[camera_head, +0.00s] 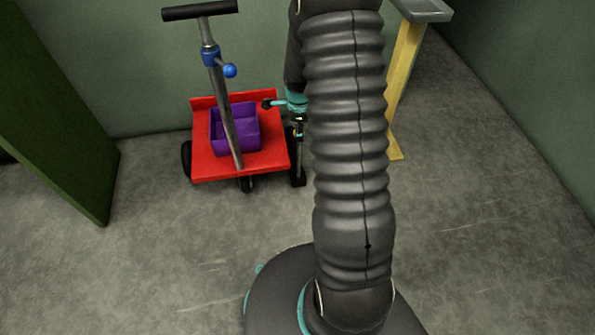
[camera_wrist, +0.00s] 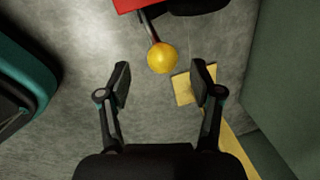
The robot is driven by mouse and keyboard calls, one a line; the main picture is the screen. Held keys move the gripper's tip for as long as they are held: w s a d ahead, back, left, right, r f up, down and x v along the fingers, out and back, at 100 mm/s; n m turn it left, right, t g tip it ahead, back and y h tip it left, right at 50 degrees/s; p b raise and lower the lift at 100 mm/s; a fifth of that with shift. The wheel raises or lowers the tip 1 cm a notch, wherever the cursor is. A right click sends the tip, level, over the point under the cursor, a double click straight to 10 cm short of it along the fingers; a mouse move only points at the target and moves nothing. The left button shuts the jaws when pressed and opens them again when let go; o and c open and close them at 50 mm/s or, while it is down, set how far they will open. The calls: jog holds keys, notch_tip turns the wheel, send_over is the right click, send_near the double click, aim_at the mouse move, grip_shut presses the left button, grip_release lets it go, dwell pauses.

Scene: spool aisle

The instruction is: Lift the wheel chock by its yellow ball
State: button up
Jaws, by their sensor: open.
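The yellow ball (camera_wrist: 162,57) shows in the wrist view at the end of a thin dark rod (camera_wrist: 148,25). The rod runs up toward a red edge and a black shape at the top of the picture. I cannot tell which part there is the wheel chock's body. My gripper (camera_wrist: 161,76) is open, with one finger to each side of the ball's line. The ball appears just beyond the fingertips, apart from both. In the head view my arm covers much of this place, and I cannot make out the ball.
A red cart (camera_head: 205,165) with a purple bin (camera_head: 247,115) and an upright handle (camera_head: 200,10) stands by the wall. A blue knob (camera_head: 229,71) sits on its post. A yellow leg (camera_head: 403,75) stands right of my arm. A green panel (camera_head: 55,110) stands left.

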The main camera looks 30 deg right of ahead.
jog(key=f, duration=0.2)
jog(key=w+f, duration=0.1)
jog(key=f, duration=0.1)
jog(key=shift+d+f, duration=0.15)
jog(key=shift+d, duration=0.05)
grip_shut()
